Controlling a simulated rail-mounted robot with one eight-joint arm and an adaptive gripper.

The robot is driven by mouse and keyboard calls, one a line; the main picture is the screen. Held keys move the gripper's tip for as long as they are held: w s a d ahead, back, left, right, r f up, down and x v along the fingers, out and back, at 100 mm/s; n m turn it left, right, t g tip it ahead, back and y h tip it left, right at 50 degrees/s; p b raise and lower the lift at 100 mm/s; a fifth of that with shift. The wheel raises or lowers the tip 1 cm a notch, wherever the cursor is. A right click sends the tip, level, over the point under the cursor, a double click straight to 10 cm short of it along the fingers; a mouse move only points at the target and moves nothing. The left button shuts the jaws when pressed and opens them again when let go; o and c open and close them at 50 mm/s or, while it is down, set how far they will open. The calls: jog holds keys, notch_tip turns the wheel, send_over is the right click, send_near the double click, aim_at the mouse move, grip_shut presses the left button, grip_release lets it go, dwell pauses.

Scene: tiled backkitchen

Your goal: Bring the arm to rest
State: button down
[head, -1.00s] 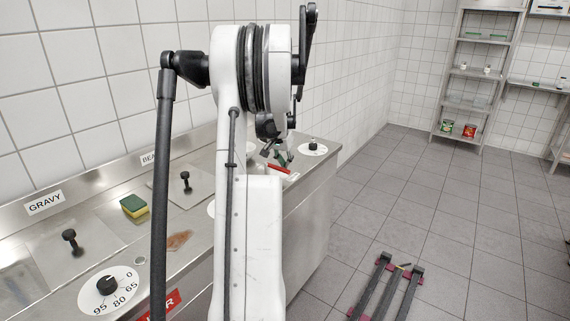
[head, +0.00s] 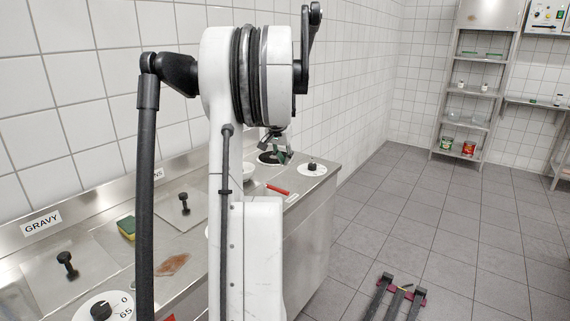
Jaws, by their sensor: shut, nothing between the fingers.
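My arm (head: 250,245) rises through the middle of the head view and hides part of the steel counter (head: 200,245). Its end is partly hidden behind the upper arm. My gripper (head: 284,158) shows small and dark with greenish fingers, pointing down over the far part of the counter. It is shut and holds nothing. It appears apart from the red-handled thing (head: 279,190) lying on the counter in front of it.
On the counter are a green and yellow sponge (head: 127,228), a brown stain (head: 172,265), black-knobbed lids (head: 67,264), a white bowl (head: 249,170) and a dial (head: 312,168). Shelves (head: 470,105) stand at the far right.

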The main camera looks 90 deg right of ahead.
dwell(0.5)
jog(key=w+a+r+n+t, duration=0.15)
jog(key=w+a, duration=0.25)
jog(key=w, duration=0.6)
jog(key=w+a+r+n+t, duration=0.15)
jog(key=w+a, duration=0.25)
jog(key=w, duration=0.5)
jog(key=w+a+r+n+t, duration=0.15)
jog(key=w+a, duration=0.35)
jog(key=w, duration=0.5)
jog(key=w+a+r+n+t+y, duration=0.1)
jog(key=w+a+r+n, duration=0.15)
jog(key=w+a, duration=0.85)
jog(key=w+a+r+n+t+y, duration=0.1)
jog(key=w+a+n, duration=0.2)
jog(key=w+a, duration=0.85)
jog(key=s+a+n+t+y, duration=0.1)
jog(key=s+a+n, duration=0.15)
jog(key=a, duration=1.15)
jog(key=s+a+n+y, duration=0.15)
jog(key=a+n, duration=0.25)
jog(key=a, duration=1)
jog(key=s+a+f+n+t, duration=0.1)
jog(key=s+a+f+n, duration=0.4)
jog(key=s+a, duration=0.9)
notch_tip(320, 180, down, 4)
jog(key=shift+r+h, duration=0.1)
jog(key=shift+h, duration=0.25)
